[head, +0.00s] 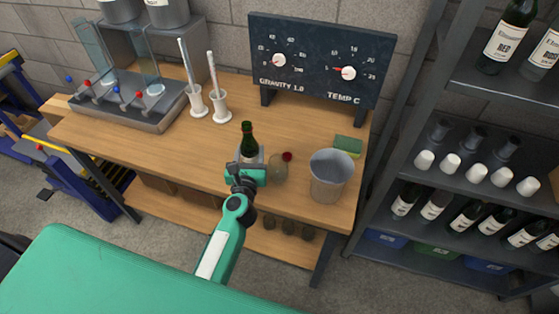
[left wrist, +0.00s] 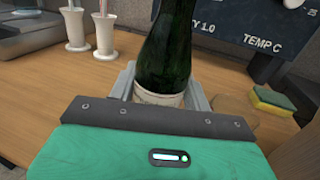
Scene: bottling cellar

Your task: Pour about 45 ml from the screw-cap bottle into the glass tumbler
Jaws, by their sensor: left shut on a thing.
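The green bottle (head: 248,140) stands roughly upright over the table near its front edge. My left gripper (head: 250,163) is shut around its lower part. In the left wrist view the dark green glass (left wrist: 165,50) and a pale label (left wrist: 158,98) show between the fingers. I cannot tell whether its base touches the table or whether a cap is on. A small see-through, tan-looking vessel (head: 278,169), seemingly the glass tumbler, stands just right of the gripper. A small dark red round thing (head: 287,156) is at its back rim. My right gripper is out of view.
A grey bucket (head: 328,180) stands right of the tumbler, with a yellow-green sponge (head: 348,145) behind it. Two white-based cylinders (head: 208,102) and a gauge board (head: 320,62) stand farther back. A bottle shelf (head: 470,165) stands at right.

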